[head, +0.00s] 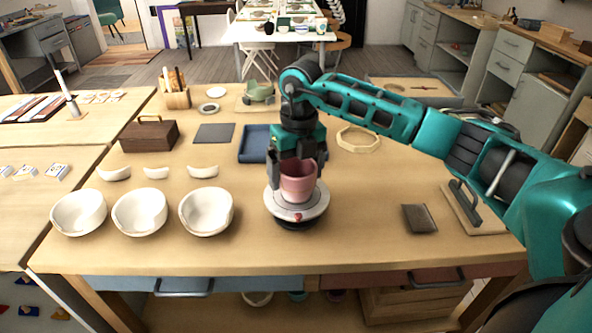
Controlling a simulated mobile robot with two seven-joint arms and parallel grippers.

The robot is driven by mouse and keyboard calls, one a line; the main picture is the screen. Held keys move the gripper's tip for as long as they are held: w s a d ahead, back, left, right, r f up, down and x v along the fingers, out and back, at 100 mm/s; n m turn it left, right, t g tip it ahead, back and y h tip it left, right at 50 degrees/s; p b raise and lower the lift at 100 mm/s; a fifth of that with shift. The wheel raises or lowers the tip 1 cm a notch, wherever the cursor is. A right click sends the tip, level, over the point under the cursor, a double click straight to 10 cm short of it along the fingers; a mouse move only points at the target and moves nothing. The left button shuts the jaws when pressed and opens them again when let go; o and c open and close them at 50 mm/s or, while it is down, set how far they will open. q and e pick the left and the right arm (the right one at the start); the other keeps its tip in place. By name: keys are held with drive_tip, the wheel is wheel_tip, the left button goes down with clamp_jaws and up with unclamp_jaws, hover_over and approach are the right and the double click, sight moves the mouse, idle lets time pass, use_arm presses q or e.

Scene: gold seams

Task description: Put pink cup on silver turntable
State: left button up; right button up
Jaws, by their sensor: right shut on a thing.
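The pink cup (298,184) is upright over the silver turntable (312,209), near the middle of the wooden table. My right gripper (299,163) points down and is shut on the cup, with a finger on either side of its upper part. The cup's base appears to be at the turntable's top plate; I cannot tell whether it touches. The gripper hides the back of the cup and part of the turntable's far side. My left gripper is not in view.
Three white bowls (140,211) stand left of the turntable, with curved white pieces (156,173) behind them. A blue tray (255,143) and an octagonal wooden frame (358,139) lie behind the turntable. A dark block (419,218) lies to the right, with bare table between.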

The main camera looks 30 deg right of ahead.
drive_tip(key=o, duration=0.7)
drive_tip(key=shift+f, duration=0.1)
drive_tip(key=shift+c, duration=0.2)
drive_tip(key=shift+r, duration=0.6)
wheel_tip(320, 180, up, 11)
drive_tip(key=shift+d+p, duration=0.25)
drive_tip(key=shift+p, duration=0.15)
